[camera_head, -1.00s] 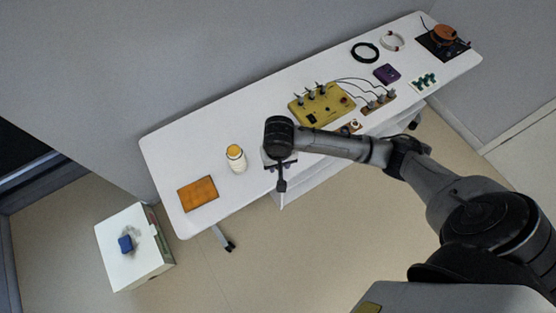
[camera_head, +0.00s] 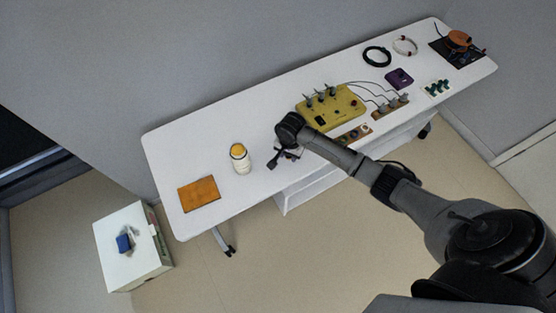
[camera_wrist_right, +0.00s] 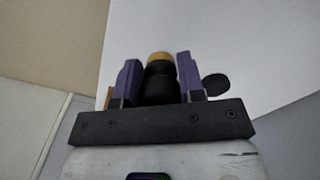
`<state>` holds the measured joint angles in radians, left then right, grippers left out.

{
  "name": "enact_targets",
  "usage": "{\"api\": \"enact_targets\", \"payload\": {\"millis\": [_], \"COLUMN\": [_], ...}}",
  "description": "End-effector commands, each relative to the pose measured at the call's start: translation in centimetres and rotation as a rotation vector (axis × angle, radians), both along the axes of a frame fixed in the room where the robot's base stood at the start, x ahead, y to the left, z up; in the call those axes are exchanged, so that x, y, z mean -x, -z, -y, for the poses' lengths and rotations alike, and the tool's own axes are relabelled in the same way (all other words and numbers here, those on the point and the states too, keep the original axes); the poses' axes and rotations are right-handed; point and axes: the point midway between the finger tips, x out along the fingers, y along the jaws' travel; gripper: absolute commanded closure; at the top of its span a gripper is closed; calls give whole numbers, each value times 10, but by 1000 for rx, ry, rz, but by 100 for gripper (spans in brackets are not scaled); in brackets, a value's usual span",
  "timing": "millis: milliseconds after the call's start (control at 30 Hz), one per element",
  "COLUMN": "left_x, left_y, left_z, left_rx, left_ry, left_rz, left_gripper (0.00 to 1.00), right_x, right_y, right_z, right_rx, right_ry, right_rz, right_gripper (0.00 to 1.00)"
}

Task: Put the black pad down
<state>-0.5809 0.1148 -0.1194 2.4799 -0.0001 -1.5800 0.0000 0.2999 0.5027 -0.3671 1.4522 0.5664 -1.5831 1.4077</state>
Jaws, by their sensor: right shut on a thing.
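My right gripper (camera_head: 276,163) is over the front part of the white table, right of the white bottle. In the right wrist view its two purple-grey fingers (camera_wrist_right: 159,70) are closed on a black rounded thing, which I take as the black pad (camera_wrist_right: 160,88). A dark disc (camera_wrist_right: 215,84) shows just right of the right finger; I cannot tell whether it belongs to the held thing. In the head view the held thing is a small dark shape that blends with the gripper. My left gripper is not in view.
The white table (camera_head: 330,75) holds a white bottle with orange cap (camera_head: 240,160), an orange-brown mat (camera_head: 199,194), a yellow box (camera_head: 330,107) and a purple box (camera_head: 399,79). Between mat and bottle the tabletop is bare. A white box (camera_head: 120,262) with a blue thing stands lower left.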

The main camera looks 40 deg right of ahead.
Motion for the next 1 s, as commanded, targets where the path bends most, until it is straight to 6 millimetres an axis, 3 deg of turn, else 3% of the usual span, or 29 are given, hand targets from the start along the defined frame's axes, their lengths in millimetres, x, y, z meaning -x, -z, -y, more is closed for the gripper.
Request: {"api": "enact_targets", "payload": {"millis": [100,300,533,800,1000], "left_x": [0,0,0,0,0], "left_y": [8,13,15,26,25], "left_z": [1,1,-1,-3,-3], "left_rx": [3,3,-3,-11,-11], "left_ry": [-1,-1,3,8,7], "left_rz": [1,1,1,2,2], "left_gripper": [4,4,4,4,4], "right_x": [-18,-33,-36,-35,-35], "right_y": [14,23,30,63,64], "right_z": [-10,-19,-20,-20,-20], "right_rx": [0,-1,0,0,1], "right_ry": [0,-1,-1,-1,-1], "right_rz": [1,0,-1,-1,0], "right_gripper": [83,83,83,83,83]}}
